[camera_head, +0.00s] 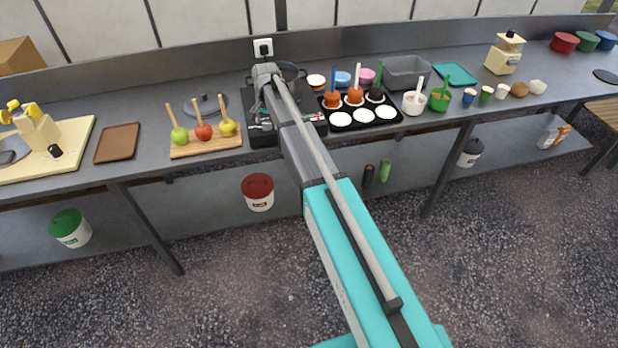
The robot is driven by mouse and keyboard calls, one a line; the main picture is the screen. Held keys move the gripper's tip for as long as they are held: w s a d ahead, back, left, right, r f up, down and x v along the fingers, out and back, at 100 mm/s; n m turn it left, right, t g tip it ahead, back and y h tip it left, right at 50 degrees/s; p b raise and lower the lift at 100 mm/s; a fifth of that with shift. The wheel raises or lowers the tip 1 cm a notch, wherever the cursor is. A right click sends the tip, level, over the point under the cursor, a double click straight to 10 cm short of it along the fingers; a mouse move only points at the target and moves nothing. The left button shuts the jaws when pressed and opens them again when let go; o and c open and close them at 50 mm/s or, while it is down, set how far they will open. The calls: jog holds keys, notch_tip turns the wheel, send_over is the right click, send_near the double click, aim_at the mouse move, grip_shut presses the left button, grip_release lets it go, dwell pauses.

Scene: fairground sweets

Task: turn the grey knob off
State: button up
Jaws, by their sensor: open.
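A black hotplate (252,139) stands on the counter with a dark pot (298,74) at its back. My arm reaches over it and hides much of its middle. My gripper (262,122) is small in view, low at the hotplate's front, and open. Nothing shows held in it. I cannot clearly make out the grey knob; the hotplate's front is cluttered by my wrist and arm. Whether the gripper touches the knob, and how the knob is turned, cannot be told.
A wooden board (207,146) with three apples on sticks stands left of the hotplate, a lid (207,105) behind it. A black muffin-like tray (360,113) with dipped treats stands close on the right. A wall socket (263,47) is behind.

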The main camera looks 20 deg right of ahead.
aim_at(268, 125)
jog(key=m, duration=0.8)
jog(key=shift+m, duration=0.3)
notch_tip(268, 125, up, 14)
jog(key=s+p, duration=0.1)
jog(key=p, duration=1.3)
jog(key=s+d+f+n+b, duration=0.2)
jog(key=s+f+n+b, duration=0.2)
jog(key=s, duration=0.5)
jog(key=s+d+f+n+b, duration=0.3)
jog(key=s+f+n+b, duration=0.1)
jog(key=s, duration=0.5)
jog(key=s+d+f+n+b, duration=0.2)
jog(key=s+f+n+b, duration=0.3)
jog(key=s, duration=0.5)
jog(key=shift+d+n+h, duration=0.15)
jog(key=shift+n+h, duration=0.15)
jog(key=shift+n, duration=0.3)
jog(key=shift+s, duration=0.1)
jog(key=shift+s+d+n, duration=0.2)
jog(key=shift+s+n, duration=0.3)
jog(key=shift+s, duration=0.5)
jog(key=shift+s+d+n, duration=0.15)
jog(key=shift+s+n, duration=0.35)
jog(key=shift+s, duration=0.5)
